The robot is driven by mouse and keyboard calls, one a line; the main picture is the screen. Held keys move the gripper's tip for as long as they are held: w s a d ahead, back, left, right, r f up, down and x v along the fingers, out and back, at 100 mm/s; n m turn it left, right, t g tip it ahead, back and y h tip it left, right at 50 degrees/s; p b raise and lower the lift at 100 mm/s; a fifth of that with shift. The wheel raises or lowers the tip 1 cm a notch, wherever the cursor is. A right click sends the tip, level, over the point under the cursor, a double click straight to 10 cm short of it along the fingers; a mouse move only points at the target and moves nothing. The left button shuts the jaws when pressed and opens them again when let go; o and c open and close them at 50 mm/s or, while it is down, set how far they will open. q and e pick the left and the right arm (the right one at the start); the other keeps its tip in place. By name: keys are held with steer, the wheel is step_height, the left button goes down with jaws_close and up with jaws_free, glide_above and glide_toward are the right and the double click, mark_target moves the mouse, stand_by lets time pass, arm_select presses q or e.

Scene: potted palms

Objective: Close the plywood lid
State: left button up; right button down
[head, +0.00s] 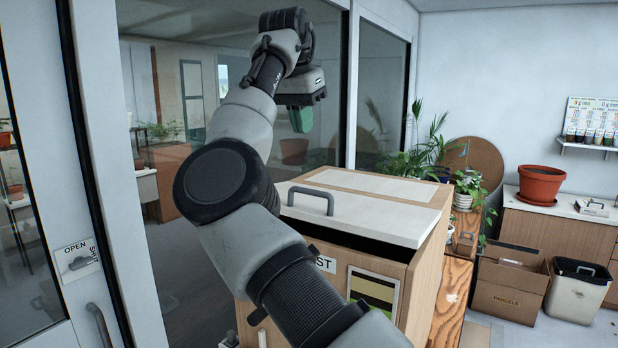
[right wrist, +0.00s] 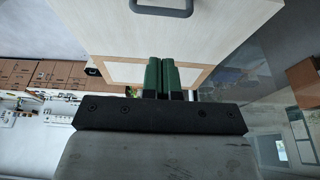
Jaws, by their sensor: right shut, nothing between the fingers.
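The plywood lid (head: 365,208) is a pale panel with a grey bar handle (head: 311,198), on top of a wooden box (head: 427,262). A dark gap shows under its front edge, so it stands slightly raised there. My right gripper (head: 301,122) is above and behind the lid, its green fingers pointing down, apart from the handle. In the right wrist view the fingers (right wrist: 161,78) are together and empty, with the lid (right wrist: 205,30) and its handle (right wrist: 162,9) beyond them. My right arm hides the box's left side. My left gripper is not in view.
Glass panels (head: 378,100) stand behind the box. Potted plants (head: 425,150), a cardboard parcels box (head: 509,284) and a bin (head: 577,291) stand to the right. A terracotta pot (head: 541,184) sits on a cabinet. The air above the lid's right part is clear.

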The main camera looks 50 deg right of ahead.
steer(key=p, duration=0.3)
glide_above(309, 210)
step_height(309, 210, down, 10)
steer(key=shift+a+f, duration=0.1)
steer(key=shift+f, duration=0.8)
steer(key=f+h+b, duration=0.1)
steer(key=b, duration=0.1)
steer(key=a+f+h+b, duration=0.1)
steer(key=f+b, duration=0.1)
steer(key=f+h+b, duration=0.1)
steer(key=b, duration=0.2)
steer(key=shift+s+a+f, duration=0.15)
steer(key=shift+a+f, duration=0.1)
steer(key=shift+a, duration=0.1)
steer(key=shift+a+f+h+b, duration=0.2)
steer(key=shift+h+b, duration=0.25)
steer(key=shift+h, duration=0.25)
steer(key=shift+r, duration=0.1)
